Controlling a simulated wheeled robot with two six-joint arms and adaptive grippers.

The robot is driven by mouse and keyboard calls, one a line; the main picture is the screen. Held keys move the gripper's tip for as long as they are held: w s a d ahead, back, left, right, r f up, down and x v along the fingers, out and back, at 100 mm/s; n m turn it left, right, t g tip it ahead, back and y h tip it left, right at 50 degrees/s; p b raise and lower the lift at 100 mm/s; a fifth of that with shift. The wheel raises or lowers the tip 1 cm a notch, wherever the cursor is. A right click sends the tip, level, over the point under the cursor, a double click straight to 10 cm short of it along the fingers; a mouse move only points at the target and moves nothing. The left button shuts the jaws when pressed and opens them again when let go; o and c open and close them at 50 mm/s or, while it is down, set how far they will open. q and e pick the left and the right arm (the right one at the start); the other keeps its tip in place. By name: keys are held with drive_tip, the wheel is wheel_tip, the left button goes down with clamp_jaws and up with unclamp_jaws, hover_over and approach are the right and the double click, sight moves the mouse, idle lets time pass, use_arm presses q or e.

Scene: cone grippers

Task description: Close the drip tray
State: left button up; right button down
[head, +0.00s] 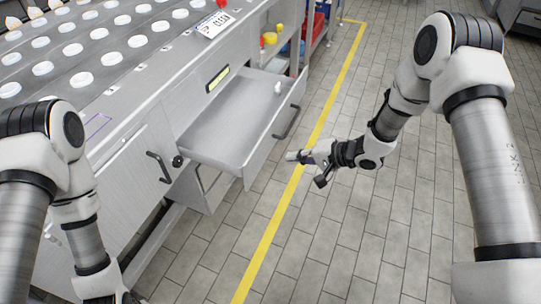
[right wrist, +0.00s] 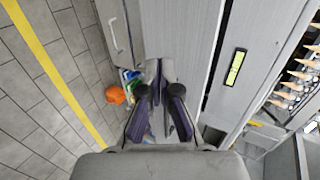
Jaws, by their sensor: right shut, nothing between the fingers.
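The drip tray (head: 222,125) is a grey metal drawer, pulled well out of the front of the grey machine (head: 125,98). A dark bar handle (head: 287,122) is on its front panel. A small white object (head: 278,87) lies inside near its far front corner. The tray also shows in the right wrist view (right wrist: 180,30), with its handle (right wrist: 118,35) at the upper left. My right gripper (head: 292,156) is shut and empty, in front of the tray's near front corner. Its fingers also show in the right wrist view (right wrist: 160,92). My left gripper is out of sight; only its arm shows.
Below the tray is an open lower compartment (head: 207,180); beside it is a cabinet door with a handle (head: 158,167). Shelves with red and yellow items (head: 270,38) stand beyond. A yellow floor line (head: 278,212) runs alongside. The tiled floor (head: 350,240) at the right is clear.

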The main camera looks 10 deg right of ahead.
sight(262, 155)
drive_tip(key=x, duration=0.4)
drive_tip(key=r+x, duration=0.1)
drive_tip(key=x, duration=0.1)
drive_tip(key=shift+w+a, duration=0.25)
drive_tip(key=shift+a, duration=0.25)
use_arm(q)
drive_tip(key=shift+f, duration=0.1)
use_arm(e)
drive_tip(key=shift+w+a, duration=0.25)
drive_tip(key=shift+a, duration=0.15)
drive_tip(key=shift+a+r, duration=0.1)
